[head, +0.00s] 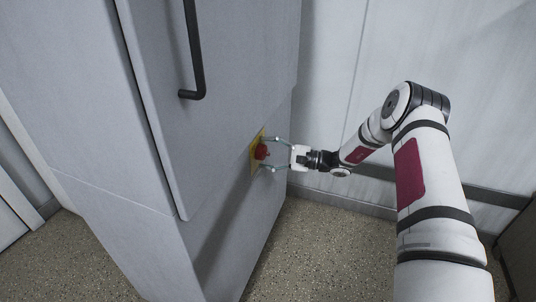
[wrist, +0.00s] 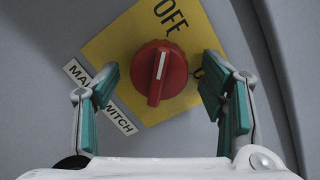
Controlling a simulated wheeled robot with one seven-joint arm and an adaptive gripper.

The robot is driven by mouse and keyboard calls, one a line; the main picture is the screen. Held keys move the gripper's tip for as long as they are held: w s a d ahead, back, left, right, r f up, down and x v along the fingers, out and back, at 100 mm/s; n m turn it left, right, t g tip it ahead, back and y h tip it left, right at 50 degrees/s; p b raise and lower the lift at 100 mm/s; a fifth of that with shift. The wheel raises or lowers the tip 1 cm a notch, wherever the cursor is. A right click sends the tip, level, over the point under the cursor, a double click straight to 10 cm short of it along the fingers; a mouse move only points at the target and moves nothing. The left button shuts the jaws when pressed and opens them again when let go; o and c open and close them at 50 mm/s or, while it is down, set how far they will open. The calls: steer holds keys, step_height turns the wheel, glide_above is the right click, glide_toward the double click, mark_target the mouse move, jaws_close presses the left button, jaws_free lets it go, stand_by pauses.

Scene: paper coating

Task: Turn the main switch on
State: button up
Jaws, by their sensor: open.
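The main switch is a red rotary knob (wrist: 159,73) with a white pointer line, on a yellow plate (wrist: 110,47) marked OFF. A white label reading MAIN SWITCH (wrist: 127,127) sits at the plate's lower left in the wrist view. In the wrist view the pointer line runs nearly upright, tilted slightly right toward the OFF lettering. The knob also shows in the head view (head: 261,152) on the side of a grey cabinet. My gripper (wrist: 160,88) is open, with one teal finger on each side of the knob. Whether the fingers touch it I cannot tell. Lettering right of the knob is partly hidden by a finger.
The grey cabinet (head: 222,120) has a door with a black bar handle (head: 194,60) above and left of the knob. A pale panelled wall (head: 330,80) with a dark rail stands behind my arm. The speckled floor (head: 325,240) is clear.

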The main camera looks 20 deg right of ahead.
steer(key=c, duration=1.2)
steer(key=shift+o, duration=0.2)
steer(key=shift+m, duration=0.3)
steer(key=m, duration=0.3)
steer(key=shift+m+t, duration=0.3)
steer(key=shift+m, duration=0.1)
steer(key=m, duration=0.4)
steer(key=shift+m, duration=0.4)
steer(key=m+t, duration=0.1)
steer(key=m, duration=0.4)
steer(key=shift+f, duration=0.1)
steer(key=shift+m+t+p, duration=0.5)
steer(key=shift+m+p, duration=0.15)
steer(key=shift+m, duration=1.85)
